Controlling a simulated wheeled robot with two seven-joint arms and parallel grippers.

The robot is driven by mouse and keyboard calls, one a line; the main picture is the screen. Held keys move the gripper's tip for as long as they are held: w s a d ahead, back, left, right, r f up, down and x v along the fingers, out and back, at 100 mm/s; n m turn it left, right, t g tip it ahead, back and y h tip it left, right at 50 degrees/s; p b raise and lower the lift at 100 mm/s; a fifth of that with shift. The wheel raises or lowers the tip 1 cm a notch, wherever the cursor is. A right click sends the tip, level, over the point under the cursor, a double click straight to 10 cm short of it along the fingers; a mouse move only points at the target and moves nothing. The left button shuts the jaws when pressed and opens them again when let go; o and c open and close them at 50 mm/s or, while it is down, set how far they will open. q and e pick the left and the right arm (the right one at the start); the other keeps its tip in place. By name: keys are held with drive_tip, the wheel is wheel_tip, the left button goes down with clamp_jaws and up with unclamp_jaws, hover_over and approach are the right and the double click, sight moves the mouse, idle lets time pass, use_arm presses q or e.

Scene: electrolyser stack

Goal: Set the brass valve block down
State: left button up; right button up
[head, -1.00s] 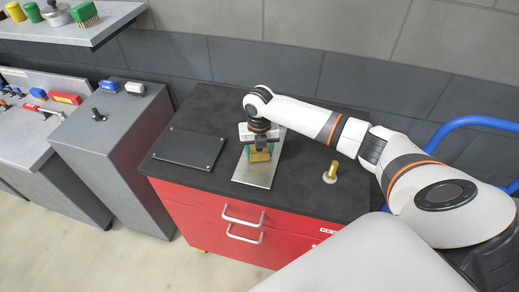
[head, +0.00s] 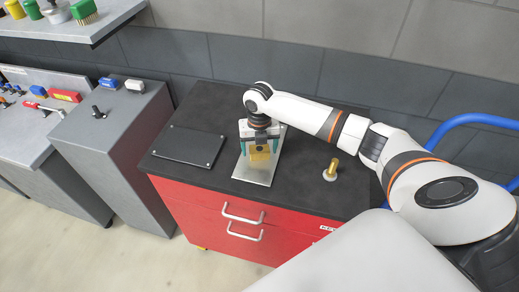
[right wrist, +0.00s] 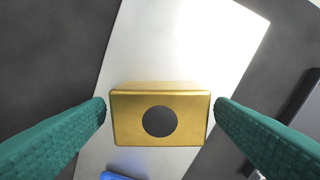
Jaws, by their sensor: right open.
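The brass valve block (head: 260,153) stands on a light metal plate (head: 251,174) on the black top of a red cabinet. In the right wrist view the block (right wrist: 160,116) shows a dark round hole in its face, with the metal plate (right wrist: 180,40) behind it. My right gripper (head: 259,146) is over the block. Its green fingers (right wrist: 160,108) stand on either side of the block with a narrow gap at each side, so it is open. My left gripper is not in view.
A flat black panel (head: 188,146) lies left of the plate. A brass fitting on a pale round base (head: 331,170) stands to the right. Grey benches with tools are at the left. A blue object (right wrist: 122,176) shows at the lower edge of the right wrist view.

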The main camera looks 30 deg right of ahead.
sight(259, 148)
wheel_tip(259, 148, up, 11)
drive_tip(key=b, duration=0.2)
idle(0.5)
